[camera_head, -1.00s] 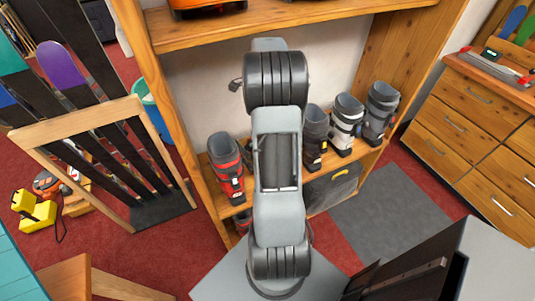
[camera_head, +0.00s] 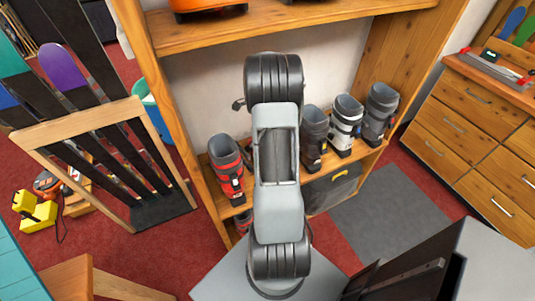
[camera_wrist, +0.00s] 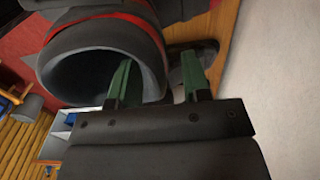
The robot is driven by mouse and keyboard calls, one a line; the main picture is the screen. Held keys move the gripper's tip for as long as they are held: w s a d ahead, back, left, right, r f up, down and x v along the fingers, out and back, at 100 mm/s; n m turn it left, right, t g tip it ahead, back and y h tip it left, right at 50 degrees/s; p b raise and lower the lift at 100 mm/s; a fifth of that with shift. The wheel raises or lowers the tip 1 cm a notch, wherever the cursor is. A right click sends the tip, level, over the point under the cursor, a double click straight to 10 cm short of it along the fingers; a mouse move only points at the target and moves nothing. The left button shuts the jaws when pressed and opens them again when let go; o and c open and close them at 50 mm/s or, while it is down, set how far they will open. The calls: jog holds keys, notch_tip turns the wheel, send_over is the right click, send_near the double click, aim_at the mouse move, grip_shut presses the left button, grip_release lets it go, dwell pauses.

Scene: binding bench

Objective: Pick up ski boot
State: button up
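A dark grey and red ski boot (camera_head: 228,170) stands at the left of the shelf in the head view. My gripper (camera_wrist: 157,74) is open, with two green fingers. The left finger overlaps the boot's opening and the right finger is outside its rim, with the cuff wall between them. I cannot tell whether either finger touches it. In the head view my gripper is hidden behind my arm.
A brown-black boot (camera_head: 314,138), a white and grey boot (camera_head: 345,122) and a grey boot (camera_head: 380,112) stand on the same shelf (camera_head: 362,155), right of my arm. A dark bin (camera_head: 330,188) is below. A ski rack (camera_head: 120,165) stands left, wooden drawers (camera_head: 465,130) right.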

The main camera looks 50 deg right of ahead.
grip_shut()
jog(key=shift+d+r, duration=0.1)
jog(key=shift+r, duration=0.05)
dwell(1.0)
